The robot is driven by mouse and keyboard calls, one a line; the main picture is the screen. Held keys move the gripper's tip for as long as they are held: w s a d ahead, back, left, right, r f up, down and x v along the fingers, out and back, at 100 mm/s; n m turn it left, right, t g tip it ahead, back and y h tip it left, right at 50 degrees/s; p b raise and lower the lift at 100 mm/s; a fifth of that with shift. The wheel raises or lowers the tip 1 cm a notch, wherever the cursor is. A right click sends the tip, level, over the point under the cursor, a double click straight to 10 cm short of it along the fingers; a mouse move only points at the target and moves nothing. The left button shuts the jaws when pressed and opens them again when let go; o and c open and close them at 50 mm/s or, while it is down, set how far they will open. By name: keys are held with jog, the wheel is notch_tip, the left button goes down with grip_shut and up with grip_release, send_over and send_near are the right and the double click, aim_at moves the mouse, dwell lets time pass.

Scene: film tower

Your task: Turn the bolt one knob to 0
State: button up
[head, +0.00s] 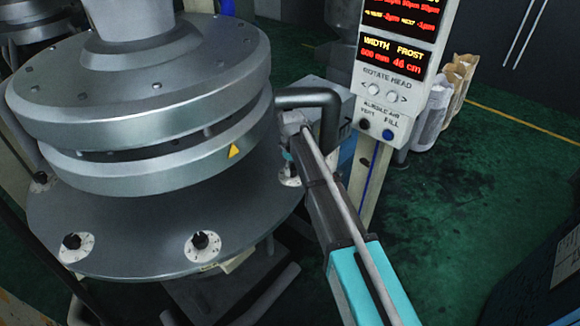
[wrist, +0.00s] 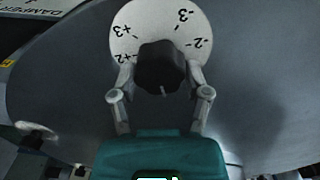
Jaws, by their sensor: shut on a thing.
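In the wrist view, a black knob (wrist: 162,66) sits on a white round dial (wrist: 128,42) with +3, -3, +2 and -2 showing. A small light pointer mark shows on the knob's side nearest my gripper. My gripper (wrist: 160,80) has a finger on each side of the knob and is shut on it. The dial's part toward my gripper is covered, and no 0 is visible. No text naming the knob as bolt one is readable.
Other black knobs on white dials stand at the plate's front (head: 203,245) and left (head: 76,246). Stacked metal rings (head: 150,85) rise above the plate (head: 140,225). A dark bent pipe (head: 318,97) and a control panel (head: 397,70) stand close to my gripper.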

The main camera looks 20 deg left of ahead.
jog(key=shift+d, duration=0.2)
jog(key=o, duration=1)
jog(key=shift+w, duration=0.1)
jog(key=shift+o, duration=0.7)
jog(key=shift+a, duration=0.1)
jog(key=s+d+m, duration=0.3)
jog(key=d+m, duration=0.1)
jog(key=d, duration=0.9)
jog(key=s+d+m, duration=0.3)
jog(key=d+m, duration=0.1)
jog(key=d, duration=0.8)
jog(key=s+d+m, duration=0.4)
jog(key=s+d, duration=0.1)
jog(key=d, duration=0.3)
jog(key=s+d+m, duration=0.3)
jog(key=s+d, duration=0.3)
jog(key=d, duration=0.3)
jog(key=shift+d+m, duration=0.3)
jog(key=shift+m, duration=0.1)
